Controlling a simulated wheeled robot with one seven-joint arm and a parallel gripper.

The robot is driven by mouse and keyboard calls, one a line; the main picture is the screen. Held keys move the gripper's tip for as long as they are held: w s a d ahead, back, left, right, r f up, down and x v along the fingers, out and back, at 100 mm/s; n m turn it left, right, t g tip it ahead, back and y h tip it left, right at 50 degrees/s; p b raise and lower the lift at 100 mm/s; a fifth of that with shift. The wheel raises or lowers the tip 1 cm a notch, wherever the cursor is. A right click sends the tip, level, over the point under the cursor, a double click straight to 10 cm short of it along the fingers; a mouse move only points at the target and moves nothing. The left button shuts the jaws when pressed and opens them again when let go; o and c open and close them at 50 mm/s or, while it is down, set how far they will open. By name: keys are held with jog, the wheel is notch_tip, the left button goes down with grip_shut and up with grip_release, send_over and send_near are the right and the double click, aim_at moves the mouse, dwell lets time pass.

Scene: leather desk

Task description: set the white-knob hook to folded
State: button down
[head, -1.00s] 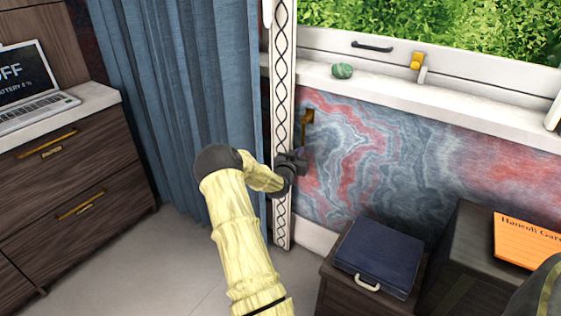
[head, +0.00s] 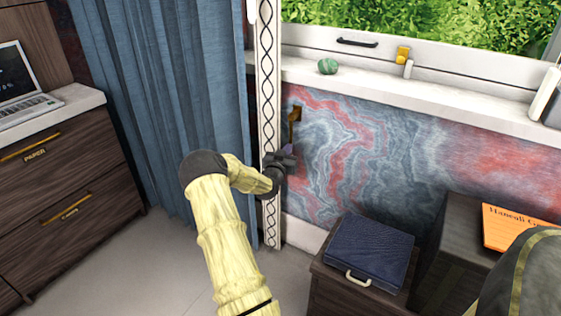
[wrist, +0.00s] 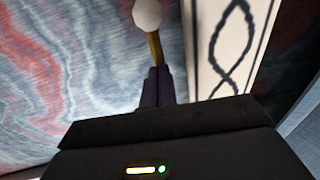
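The white-knob hook has a brass stem that hangs from a small mount (head: 297,112) on the marbled wall, beside the white patterned post. In the wrist view its white knob (wrist: 147,15) is at the top, with the brass stem (wrist: 154,46) running down to my fingertips. My gripper (head: 289,152) is at the lower part of the hook in the head view, and hides the knob there. In the wrist view my gripper's dark fingers (wrist: 157,78) are close together and overlap the stem's end. I cannot tell whether they touch or pinch it.
The white patterned post (head: 268,110) and blue curtain (head: 160,100) are close on the left. A window sill (head: 440,93) with a green stone (head: 328,66) is above. A blue case (head: 370,250) lies on a low cabinet below right.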

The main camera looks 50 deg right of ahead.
jog(key=p+v, duration=0.3)
jog(key=v, duration=1.1)
jog(key=shift+r, duration=0.2)
